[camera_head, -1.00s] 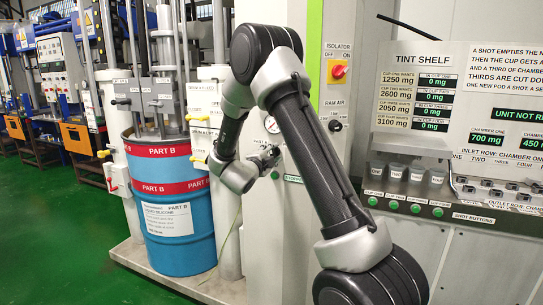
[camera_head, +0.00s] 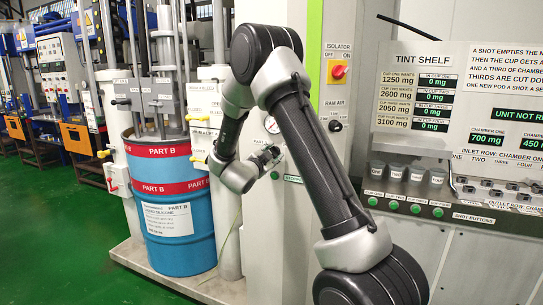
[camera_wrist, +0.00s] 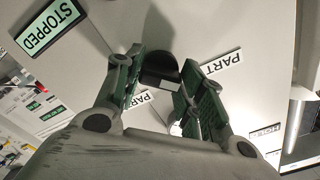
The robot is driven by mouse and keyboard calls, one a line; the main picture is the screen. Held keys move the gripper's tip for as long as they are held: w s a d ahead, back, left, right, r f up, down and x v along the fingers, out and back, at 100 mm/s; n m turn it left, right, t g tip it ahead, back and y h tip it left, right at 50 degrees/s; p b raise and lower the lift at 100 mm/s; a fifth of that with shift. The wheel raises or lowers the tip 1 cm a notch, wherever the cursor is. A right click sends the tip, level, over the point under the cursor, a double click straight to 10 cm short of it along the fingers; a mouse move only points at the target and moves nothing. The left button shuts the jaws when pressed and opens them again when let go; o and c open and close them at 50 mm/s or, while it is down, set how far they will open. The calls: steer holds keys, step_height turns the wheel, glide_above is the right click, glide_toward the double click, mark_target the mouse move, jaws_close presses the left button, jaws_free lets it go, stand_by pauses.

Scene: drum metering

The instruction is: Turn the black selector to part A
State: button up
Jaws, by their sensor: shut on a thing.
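The black selector (camera_wrist: 158,76) sits on a pale panel in the wrist view, between the fingers of my gripper (camera_wrist: 158,88). The fingers, with green pads, are closed in on it from both sides. Labels beginning "PART" lie to the right (camera_wrist: 222,62) and just below the selector; the letters after "PART" are not readable, so I cannot tell which part it points to. In the head view my gripper (camera_head: 268,157) is at the front of the pale cabinet, and the selector is hidden there.
A "STOPPED" sign (camera_wrist: 50,28) is on the same panel. A blue Part B drum (camera_head: 178,215) stands left of the cabinet. A red isolator knob (camera_head: 339,71) and a ram air knob (camera_head: 335,125) are right of my arm. The tint shelf's cups (camera_head: 397,173) are farther right.

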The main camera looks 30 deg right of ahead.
steer(key=shift+f, duration=0.1)
steer(key=o, duration=1)
steer(key=shift+a, duration=0.1)
steer(key=v, duration=1.2)
